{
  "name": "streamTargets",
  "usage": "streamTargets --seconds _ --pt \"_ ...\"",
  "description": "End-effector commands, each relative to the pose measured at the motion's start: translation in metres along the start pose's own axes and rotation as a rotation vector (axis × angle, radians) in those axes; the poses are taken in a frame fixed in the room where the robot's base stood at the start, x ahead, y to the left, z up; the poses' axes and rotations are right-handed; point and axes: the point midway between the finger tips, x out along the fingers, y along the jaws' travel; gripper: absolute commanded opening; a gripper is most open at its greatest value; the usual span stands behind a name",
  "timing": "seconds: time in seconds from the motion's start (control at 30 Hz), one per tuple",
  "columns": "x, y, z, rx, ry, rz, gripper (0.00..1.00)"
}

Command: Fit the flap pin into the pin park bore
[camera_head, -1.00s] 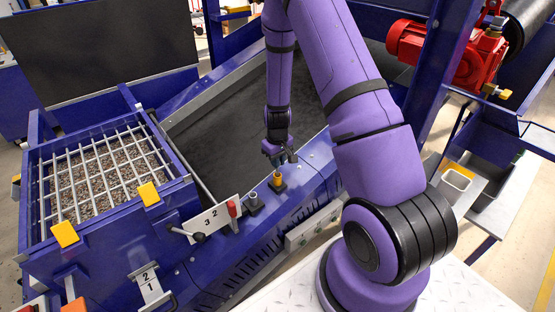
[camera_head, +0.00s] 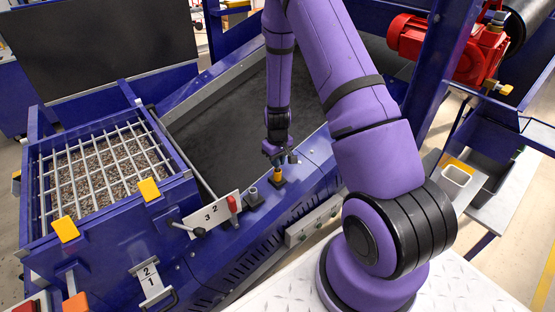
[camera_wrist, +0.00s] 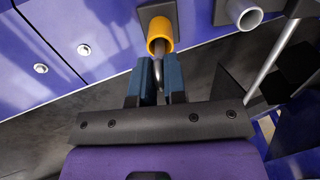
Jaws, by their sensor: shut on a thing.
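My gripper (camera_wrist: 155,82) is shut on a grey metal pin (camera_wrist: 161,67), taken as the flap pin, held between its two blue fingers. The pin's far end is at the near rim of a yellow, hollow collar (camera_wrist: 160,32) on a dark block, which looks like the pin park bore. I cannot tell whether the tip is inside or only in front of it. In the head view my gripper (camera_head: 279,157) is just above the yellow collar (camera_head: 278,174); the pin is hard to make out there.
A grey open tube (camera_wrist: 244,14) stands beside the yellow collar, also seen in the head view (camera_head: 252,193). The blue frame, dark belt (camera_head: 215,125) and stone-filled grid box (camera_head: 105,165) surround these.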

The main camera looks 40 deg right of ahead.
Motion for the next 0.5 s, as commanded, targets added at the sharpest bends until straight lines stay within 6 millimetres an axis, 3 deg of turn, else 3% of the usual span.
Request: streamTargets --seconds 0.5 --pt "0.011 0.0 0.0 0.0 0.0 0.0 0.0"
